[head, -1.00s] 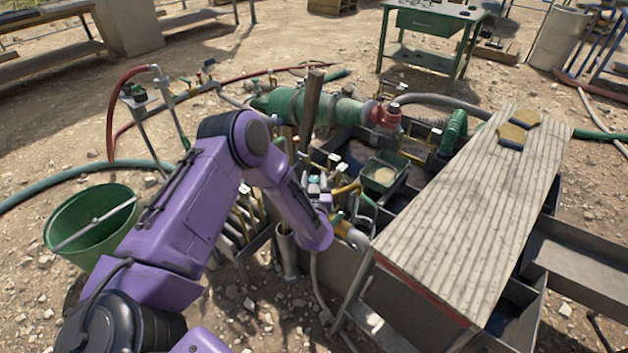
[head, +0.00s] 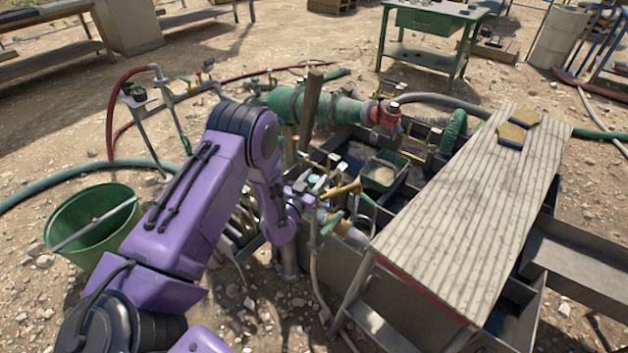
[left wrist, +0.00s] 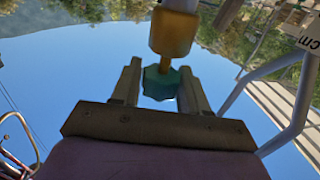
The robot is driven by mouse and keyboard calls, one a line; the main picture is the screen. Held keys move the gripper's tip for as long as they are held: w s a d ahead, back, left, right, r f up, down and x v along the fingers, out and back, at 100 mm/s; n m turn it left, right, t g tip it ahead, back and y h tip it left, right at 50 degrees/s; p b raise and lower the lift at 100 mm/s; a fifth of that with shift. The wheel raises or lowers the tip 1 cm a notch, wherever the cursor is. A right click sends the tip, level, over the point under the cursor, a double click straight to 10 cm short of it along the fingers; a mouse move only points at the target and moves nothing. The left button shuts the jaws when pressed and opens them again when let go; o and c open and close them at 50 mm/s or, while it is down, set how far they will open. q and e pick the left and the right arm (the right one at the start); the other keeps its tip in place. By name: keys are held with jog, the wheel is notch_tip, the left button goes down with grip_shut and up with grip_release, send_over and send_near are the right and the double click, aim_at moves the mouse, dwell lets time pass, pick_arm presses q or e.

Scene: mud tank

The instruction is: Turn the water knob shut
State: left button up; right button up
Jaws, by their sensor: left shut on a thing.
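The water knob (left wrist: 160,84) is a small teal, faceted knob on a short stem below a brass-coloured fitting in the left wrist view. My left gripper (left wrist: 158,90) has one finger on each side of the knob and is shut on it. In the head view my left gripper (head: 308,184) is at the pipework on the near left corner of the tank, partly hidden by my purple wrist. The knob is hard to make out there. My right gripper is not in view.
A wooden plank top (head: 465,200) covers the tank's right side. A green pipe (head: 345,112) and a wooden post (head: 311,108) stand behind the gripper. A green bucket (head: 92,232) is at the left. A thin hose (head: 315,270) hangs below the pipework.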

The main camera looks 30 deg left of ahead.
pick_arm(q)
jog(key=m+h, duration=0.1)
jog(key=h, duration=0.1)
jog(key=m+h+b, duration=0.1)
jog(key=h, duration=0.1)
jog(key=shift+f+m, duration=0.2)
jog(key=shift+m, duration=0.2)
jog(key=m+g+h+b, duration=0.1)
jog(key=m+h, duration=0.1)
jog(key=h, duration=0.2)
jog(key=shift+m+h+b, duration=0.3)
jog(key=shift+m, duration=0.1)
jog(key=m+g+h+b, duration=0.2)
jog(key=m+g+h, duration=0.1)
jog(key=h, duration=0.1)
jog(key=shift+m+h, duration=0.3)
jog(key=shift+h, duration=0.1)
jog(key=shift+r+m+g+h+b, duration=0.15)
jog(key=shift+m+g+h+b, duration=0.45)
jog(key=shift+g, duration=0.3)
jog(key=shift+h, duration=0.3)
jog(key=o, duration=1)
jog(key=shift+c, duration=0.2)
jog(key=shift+r, duration=0.15)
